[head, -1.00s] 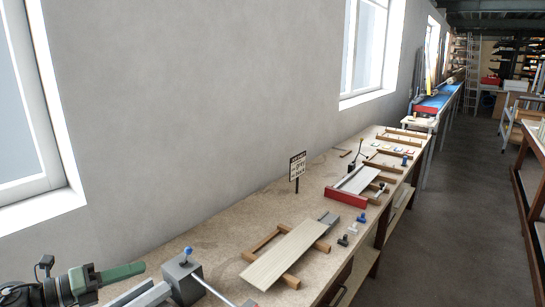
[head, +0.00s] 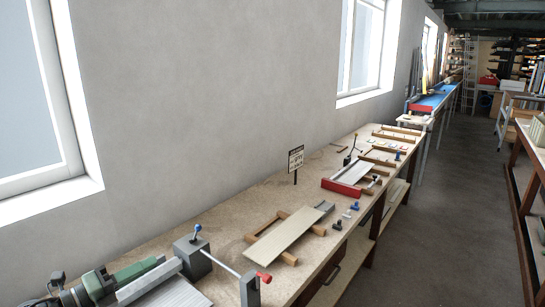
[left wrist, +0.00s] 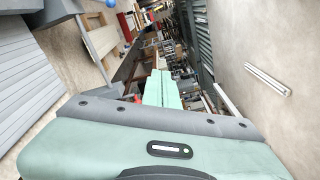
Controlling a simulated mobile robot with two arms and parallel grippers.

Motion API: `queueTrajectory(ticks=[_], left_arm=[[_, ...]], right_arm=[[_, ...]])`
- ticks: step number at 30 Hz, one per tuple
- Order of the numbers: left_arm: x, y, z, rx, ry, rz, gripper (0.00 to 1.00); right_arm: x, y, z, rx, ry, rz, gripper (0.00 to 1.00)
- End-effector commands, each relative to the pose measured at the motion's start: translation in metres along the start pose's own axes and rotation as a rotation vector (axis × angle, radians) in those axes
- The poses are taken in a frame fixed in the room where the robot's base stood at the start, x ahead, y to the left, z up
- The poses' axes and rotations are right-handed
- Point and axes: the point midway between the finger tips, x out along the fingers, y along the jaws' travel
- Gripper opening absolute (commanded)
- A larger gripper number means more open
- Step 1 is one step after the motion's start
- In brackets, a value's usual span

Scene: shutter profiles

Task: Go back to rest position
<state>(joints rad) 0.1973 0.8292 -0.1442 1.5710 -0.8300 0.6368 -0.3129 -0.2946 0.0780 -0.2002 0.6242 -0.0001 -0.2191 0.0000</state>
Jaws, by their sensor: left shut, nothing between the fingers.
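My left gripper (head: 148,268) is in the lower left of the head view, with a green body beside a grey metal fixture on the bench. In the left wrist view its two green fingers (left wrist: 163,88) lie together, shut and empty. The wrist's green and grey housing fills the lower part of that view. My right gripper is not in view.
The workbench (head: 325,170) runs along the wall. Near the gripper stands a clamp (head: 190,258) with a blue knob and a red handle (head: 264,277). Farther along are a pale board (head: 285,236), a small sign (head: 296,160) and a red-fronted jig (head: 341,188). The floor aisle (head: 445,220) at right is clear.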

Motion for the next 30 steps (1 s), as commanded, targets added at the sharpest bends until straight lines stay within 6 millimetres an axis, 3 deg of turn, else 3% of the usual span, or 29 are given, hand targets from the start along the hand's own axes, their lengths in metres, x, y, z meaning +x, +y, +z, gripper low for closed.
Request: queueTrajectory(ticks=[5, 10, 16, 20, 24, 30], left_arm=[[0.009, -0.001, -0.009, -0.148, -0.14, -0.031, 0.0], [0.009, 0.007, -0.02, -0.375, -0.333, -0.041, 0.0], [-0.02, 0.045, -0.056, -0.82, -0.667, 0.037, 0.0], [-0.054, 0.077, -0.104, -1.13, -0.876, 0.163, 0.0], [-0.096, 0.102, -0.175, -1.432, -1.066, 0.354, 0.0], [-0.14, 0.104, -0.26, -1.7, -1.221, 0.599, 0.0]], right_arm=[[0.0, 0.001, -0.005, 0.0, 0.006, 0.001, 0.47], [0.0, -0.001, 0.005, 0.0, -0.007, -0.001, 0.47], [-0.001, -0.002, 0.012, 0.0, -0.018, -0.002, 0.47], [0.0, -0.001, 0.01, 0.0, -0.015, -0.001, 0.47], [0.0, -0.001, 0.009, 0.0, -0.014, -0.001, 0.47], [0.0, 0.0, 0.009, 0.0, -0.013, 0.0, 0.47]])
